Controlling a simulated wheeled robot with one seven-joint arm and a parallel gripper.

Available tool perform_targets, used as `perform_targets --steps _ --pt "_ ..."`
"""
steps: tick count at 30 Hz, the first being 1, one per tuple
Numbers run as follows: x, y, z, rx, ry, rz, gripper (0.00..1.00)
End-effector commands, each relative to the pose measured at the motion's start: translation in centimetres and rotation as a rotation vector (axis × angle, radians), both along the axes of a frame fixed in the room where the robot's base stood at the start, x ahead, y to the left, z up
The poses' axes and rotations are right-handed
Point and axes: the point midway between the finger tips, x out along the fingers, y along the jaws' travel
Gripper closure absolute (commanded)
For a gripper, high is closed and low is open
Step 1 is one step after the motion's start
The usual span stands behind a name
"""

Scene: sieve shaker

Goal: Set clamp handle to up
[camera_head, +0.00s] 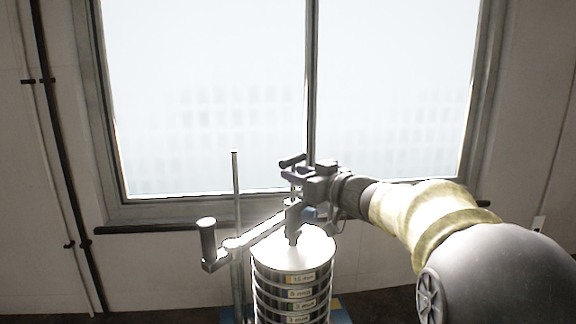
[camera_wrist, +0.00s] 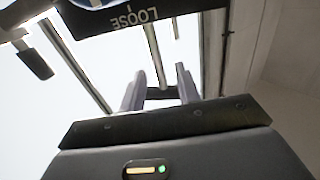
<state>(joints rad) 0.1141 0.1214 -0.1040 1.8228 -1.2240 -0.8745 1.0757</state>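A metal clamp arm (camera_head: 262,232) runs across the sieve stack from an upright rod (camera_head: 236,190). A crank with a dark upright grip (camera_head: 207,236) is at its left end. My gripper (camera_head: 292,175) is above the stack's lid, pointing left. A black plate reading "LOOSE" (camera_wrist: 140,15) appears upside down at the top, and a dark grip (camera_wrist: 36,64) hangs at left.
The stack of labelled round sieves (camera_head: 292,290) stands below the clamp on a blue base (camera_head: 340,312). A bright window (camera_head: 210,90) and its sill are behind. Dark pipes (camera_head: 55,130) run down the left wall.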

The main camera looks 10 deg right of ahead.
Motion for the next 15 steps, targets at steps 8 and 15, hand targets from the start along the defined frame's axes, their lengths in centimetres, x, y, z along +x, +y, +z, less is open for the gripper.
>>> perform_targets --steps 8,15 --pt "2.8 1.9 0.0 0.000 0.001 0.001 0.67" --pt "2.9 2.0 0.0 0.000 0.000 0.001 0.67"
